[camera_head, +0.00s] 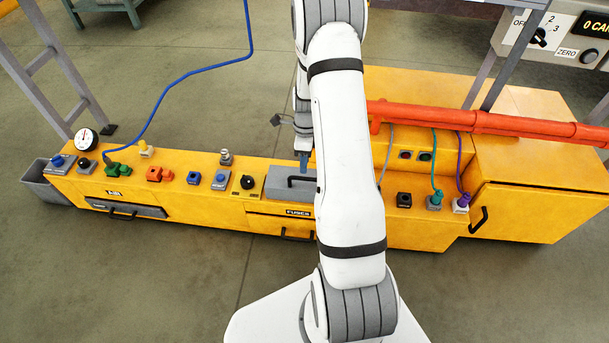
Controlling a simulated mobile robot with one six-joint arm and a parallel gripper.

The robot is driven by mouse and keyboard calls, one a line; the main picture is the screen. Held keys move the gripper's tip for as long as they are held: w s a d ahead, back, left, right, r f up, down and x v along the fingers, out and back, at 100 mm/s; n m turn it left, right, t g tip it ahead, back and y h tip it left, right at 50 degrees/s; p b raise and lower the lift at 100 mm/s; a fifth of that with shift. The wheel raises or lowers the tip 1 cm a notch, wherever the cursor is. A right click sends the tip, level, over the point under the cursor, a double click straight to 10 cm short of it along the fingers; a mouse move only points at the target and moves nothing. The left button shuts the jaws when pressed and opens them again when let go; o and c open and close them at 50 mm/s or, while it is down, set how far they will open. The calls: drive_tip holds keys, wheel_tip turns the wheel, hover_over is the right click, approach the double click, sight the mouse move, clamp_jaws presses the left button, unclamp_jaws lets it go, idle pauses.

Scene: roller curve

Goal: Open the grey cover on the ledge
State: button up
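The grey cover (278,184) is a box-like lid with a dark handle on its front, and it sits on top of the yellow ledge (228,190). It looks closed. My white arm hides its right part. My gripper (303,166) points down just above and behind the cover's handle (300,180). Its bluish fingertip is close to the cover's top. I cannot tell whether they touch, or whether the fingers are open or shut.
Several knobs and buttons, such as a black dial (247,182) and an orange valve (159,174), line the ledge left of the cover. An orange pipe (480,121) crosses at the right. A drawer (125,208) and a cabinet door (540,213) are shut. A grey bin (40,184) stands far left.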

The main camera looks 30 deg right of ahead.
drive_tip(key=f, duration=0.1)
drive_tip(key=f+b, duration=0.1)
drive_tip(key=f, duration=0.1)
drive_tip(key=s+f, duration=0.1)
drive_tip(key=f, duration=0.1)
drive_tip(key=shift+a, duration=0.3)
clamp_jaws()
drive_tip(key=shift+w, duration=0.1)
